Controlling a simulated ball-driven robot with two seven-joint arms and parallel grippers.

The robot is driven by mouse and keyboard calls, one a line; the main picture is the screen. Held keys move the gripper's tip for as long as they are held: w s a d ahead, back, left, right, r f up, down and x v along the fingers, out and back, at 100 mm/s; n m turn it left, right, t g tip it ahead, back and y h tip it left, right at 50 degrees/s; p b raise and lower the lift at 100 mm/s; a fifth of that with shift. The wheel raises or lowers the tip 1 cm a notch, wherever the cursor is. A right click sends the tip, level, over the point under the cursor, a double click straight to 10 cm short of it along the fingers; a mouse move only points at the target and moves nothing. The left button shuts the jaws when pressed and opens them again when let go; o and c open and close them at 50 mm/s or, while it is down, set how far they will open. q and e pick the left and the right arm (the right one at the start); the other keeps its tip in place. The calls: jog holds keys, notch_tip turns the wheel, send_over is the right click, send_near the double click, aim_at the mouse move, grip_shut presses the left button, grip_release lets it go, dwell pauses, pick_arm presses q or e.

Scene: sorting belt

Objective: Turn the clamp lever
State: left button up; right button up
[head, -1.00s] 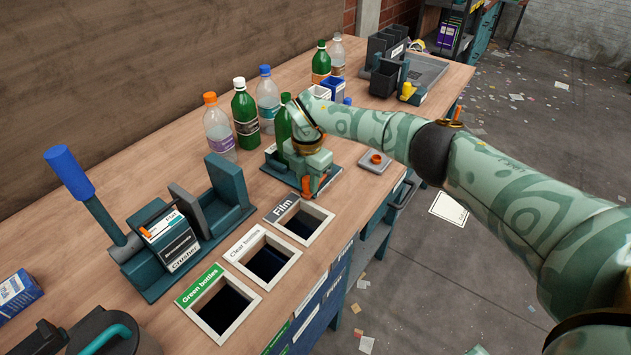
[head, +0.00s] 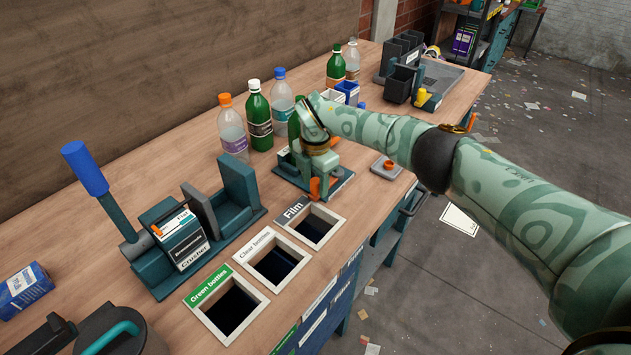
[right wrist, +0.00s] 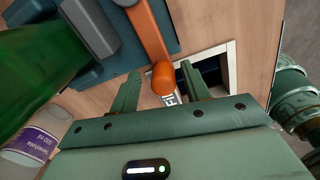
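The clamp (head: 342,178) is a dark teal fixture on the bench, with a green bottle (head: 294,130) standing in it, partly hidden by my right arm. Its orange clamp lever (head: 315,188) shows just below my right gripper (head: 317,172). In the right wrist view the lever (right wrist: 148,32) runs down to a rounded end that lies between the two fingertips of the right gripper (right wrist: 160,86). These fingers are open, with gaps beside the lever end. The green bottle (right wrist: 38,70) fills the upper left there. My left gripper is not in view.
Three framed openings, Film (head: 342,224), Clear bottles (head: 304,257) and Green bottles (head: 262,305), lie in front of the clamp. A crusher with a blue handle (head: 84,168) stands left. Several bottles stand behind; a small tray with an orange piece (head: 388,167) lies right.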

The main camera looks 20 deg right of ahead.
notch_tip(320, 180, up, 16)
jog(key=p, duration=0.4)
jog(key=shift+r, duration=0.15)
jog(key=shift+s, duration=0.1)
dwell(0.3)
